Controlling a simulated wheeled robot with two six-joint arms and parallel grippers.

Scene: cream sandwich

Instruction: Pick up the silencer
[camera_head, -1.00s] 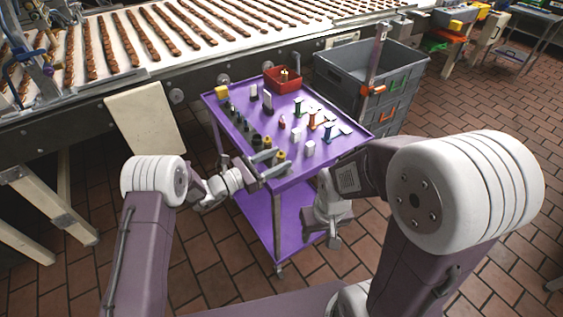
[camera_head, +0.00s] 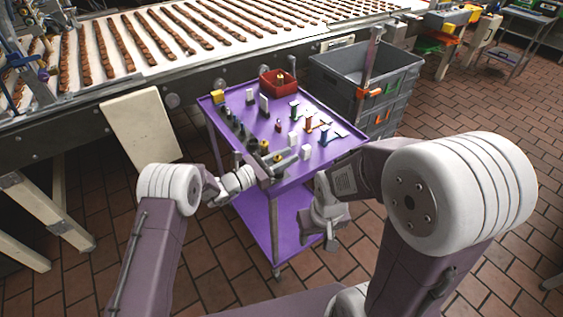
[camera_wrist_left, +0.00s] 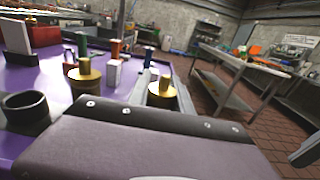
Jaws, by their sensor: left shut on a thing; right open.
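Two brass-coloured pieces with round bases, which look like silencers, stand near the front edge of the purple cart top. The nearer silencer (camera_head: 277,157) is at my left gripper (camera_head: 279,163), which is shut on it. In the left wrist view this silencer (camera_wrist_left: 163,91) shows its gold cap and base by the grey finger. The other silencer (camera_head: 264,146) stands just behind, apart from the gripper, and also shows in the left wrist view (camera_wrist_left: 85,74). My right gripper (camera_head: 331,238) hangs open and empty beside the cart's right side.
The purple cart (camera_head: 318,160) also holds black fittings (camera_head: 240,132), white blocks (camera_head: 307,152), coloured spool-like parts (camera_head: 308,124) and a red bin (camera_head: 278,84) at the back. A grey crate (camera_head: 345,65) stands behind right. A conveyor (camera_head: 150,70) runs along the back.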

